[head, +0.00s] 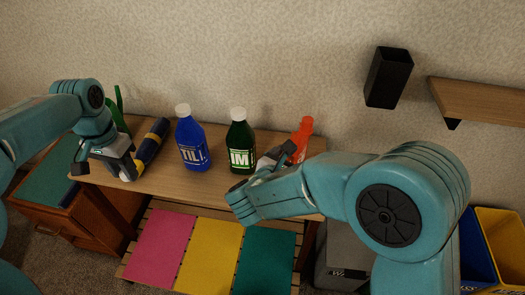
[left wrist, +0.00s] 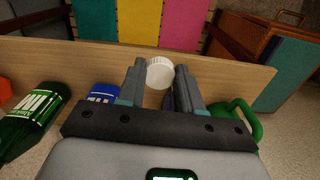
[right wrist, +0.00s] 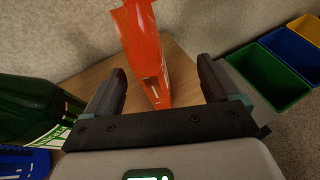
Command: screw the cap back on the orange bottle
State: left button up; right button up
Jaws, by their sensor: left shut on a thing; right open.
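The orange bottle (head: 303,132) stands at the right end of the wooden table, and its neck shows no white cap. It also shows in the right wrist view (right wrist: 146,45), between the spread fingers of my right gripper (right wrist: 161,82), which is open. In the head view my right gripper (head: 278,156) partly covers the bottle's lower part. The white cap (left wrist: 159,72) is between the fingertips of my left gripper (left wrist: 160,76), which is shut on it. In the head view my left gripper (head: 122,165) is over the table's left end; the cap cannot be made out there.
A blue bottle (head: 192,145) and a green bottle (head: 240,145), both white-capped, stand mid-table. A navy and yellow cylinder (head: 152,142) lies beside my left gripper. A green object (head: 119,105) is behind it. A shelf (head: 485,100) and black wall holder (head: 388,77) are at right.

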aim_at(302, 153)
jog(key=x, duration=0.5)
jog(key=shift+d+b, duration=0.15)
jog(key=shift+b, duration=0.2)
jog(key=c, duration=1.3)
